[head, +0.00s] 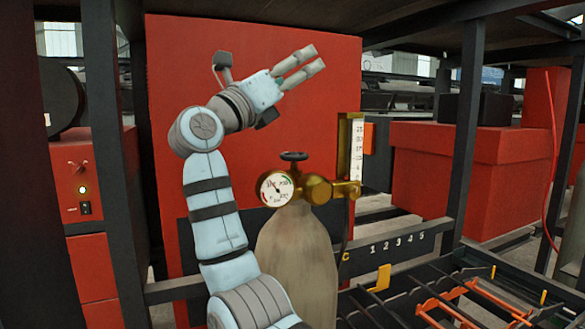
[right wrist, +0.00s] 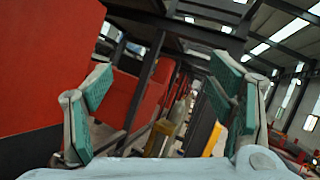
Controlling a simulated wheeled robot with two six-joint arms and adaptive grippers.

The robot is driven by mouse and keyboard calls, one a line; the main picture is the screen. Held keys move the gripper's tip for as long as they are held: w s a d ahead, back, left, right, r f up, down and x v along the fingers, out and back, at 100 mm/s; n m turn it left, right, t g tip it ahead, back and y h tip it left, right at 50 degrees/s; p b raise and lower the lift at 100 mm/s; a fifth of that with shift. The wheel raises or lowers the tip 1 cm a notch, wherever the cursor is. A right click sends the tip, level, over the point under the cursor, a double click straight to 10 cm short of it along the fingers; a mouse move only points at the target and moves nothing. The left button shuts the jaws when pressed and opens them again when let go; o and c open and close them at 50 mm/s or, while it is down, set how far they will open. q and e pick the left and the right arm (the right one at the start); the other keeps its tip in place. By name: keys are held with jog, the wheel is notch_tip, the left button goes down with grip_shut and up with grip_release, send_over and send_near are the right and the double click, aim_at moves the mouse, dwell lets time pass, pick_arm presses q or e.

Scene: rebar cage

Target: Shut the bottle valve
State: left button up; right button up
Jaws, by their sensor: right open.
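The gas bottle (head: 297,262) stands upright in the middle of the head view, a grey-beige cylinder. Its valve has a dark round handwheel (head: 294,156) on top, a brass body (head: 318,188) and a round white gauge (head: 275,189). A brass flow tube (head: 350,150) with a scale rises at its right. My right gripper (head: 307,62) is open and empty, above the handwheel and apart from it, pointing right. In the right wrist view its two green-padded fingers (right wrist: 162,105) are wide apart, with nothing between the pads. My left gripper is not in view.
Dark steel posts (head: 464,130) stand at both sides, with a shelf across the top. A large red panel (head: 165,90) is behind my arm. A red box (head: 450,175) stands at the right. A rack with orange parts (head: 465,300) lies low at front right.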

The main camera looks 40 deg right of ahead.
notch_tip(320, 180, down, 3)
jog(key=s+m+t+y, duration=0.1)
jog(key=s+t+y, duration=0.1)
jog(key=y, duration=0.3)
jog(key=n+t+y, duration=0.2)
jog(key=y, duration=0.5)
send_near(293, 154)
jog(key=v, duration=0.4)
jog(key=shift+s+f, duration=0.15)
jog(key=shift+s, duration=0.1)
jog(key=p+x, duration=0.3)
jog(key=x, duration=1)
jog(key=shift+w+d+p, duration=0.15)
jog(key=shift+d+p, duration=0.15)
jog(key=shift+d, duration=0.1)
jog(key=shift+w+d+f, duration=0.2)
jog(key=shift+w+d, duration=0.05)
jog(key=shift+w, duration=0.1)
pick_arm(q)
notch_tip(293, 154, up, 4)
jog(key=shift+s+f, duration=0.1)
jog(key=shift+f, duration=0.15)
pick_arm(e)
jog(key=shift+a, duration=0.15)
jog(key=shift+c, duration=0.4)
